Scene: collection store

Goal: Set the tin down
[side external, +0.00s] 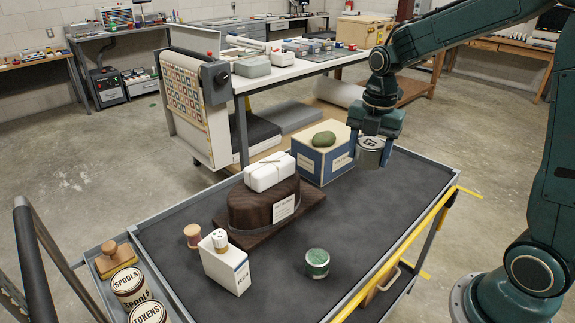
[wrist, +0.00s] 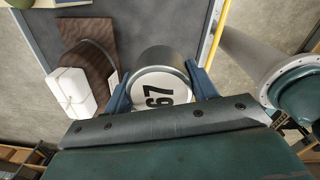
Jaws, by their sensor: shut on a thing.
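My gripper (side external: 374,160) is shut on a silver tin (side external: 371,154) with a white label. In the wrist view the tin (wrist: 160,85) sits between the blue fingers of my gripper (wrist: 161,90), its pale face marked 67 toward the camera. In the side view the tin is over the back right part of the dark cart top (side external: 370,215), just right of a blue and cream box (side external: 338,160). It looks raised, but the gap beneath it is hard to judge. My fingers partly hide its sides.
A green stone (side external: 324,139) lies on the box. A dark brown round block (side external: 250,208) bears a white tied parcel (side external: 270,176). The cart's right side is clear.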

